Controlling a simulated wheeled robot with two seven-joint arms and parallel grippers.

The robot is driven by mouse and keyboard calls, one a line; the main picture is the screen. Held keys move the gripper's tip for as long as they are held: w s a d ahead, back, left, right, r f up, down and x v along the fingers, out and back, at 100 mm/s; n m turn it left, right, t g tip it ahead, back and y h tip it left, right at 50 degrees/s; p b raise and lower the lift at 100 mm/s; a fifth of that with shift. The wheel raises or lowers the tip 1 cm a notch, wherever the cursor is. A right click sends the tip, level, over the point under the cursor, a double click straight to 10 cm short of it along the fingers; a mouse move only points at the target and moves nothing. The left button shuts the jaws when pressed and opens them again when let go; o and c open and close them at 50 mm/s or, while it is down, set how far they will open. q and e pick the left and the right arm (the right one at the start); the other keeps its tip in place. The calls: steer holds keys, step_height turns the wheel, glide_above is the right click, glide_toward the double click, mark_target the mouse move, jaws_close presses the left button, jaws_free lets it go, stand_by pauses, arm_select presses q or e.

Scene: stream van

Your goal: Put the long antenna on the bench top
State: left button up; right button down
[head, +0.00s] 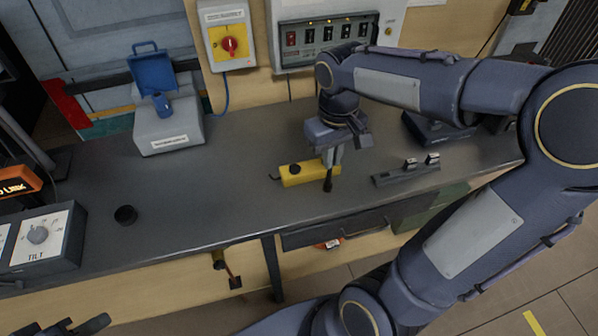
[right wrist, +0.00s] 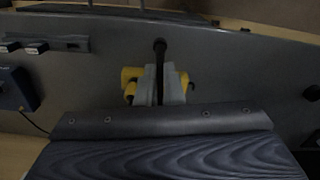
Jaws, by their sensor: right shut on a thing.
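My right gripper (head: 331,158) is low over the grey bench top (head: 230,190), pointing down, with its fingers shut on the black long antenna (head: 328,184). The antenna's dark end shows below the fingers, close to the bench surface; I cannot tell if it touches. In the right wrist view the antenna (right wrist: 160,62) runs between the two grey fingertips (right wrist: 159,92) and ends in a round black tip. The rest of it is hidden by the gripper.
The left-middle bench is clear.

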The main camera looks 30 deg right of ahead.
mark_target(328, 185)
steer(key=w+a+f, duration=0.4)
steer(key=w+f, duration=0.1)
steer(key=f, duration=0.5)
steer(key=shift+w+a, duration=0.3)
steer(key=shift+a, duration=0.1)
steer(key=shift+f, duration=0.2)
steer(key=c, duration=1.6)
jaws_free()
steer(key=shift+o, duration=0.2)
steer(key=shift+r, duration=0.15)
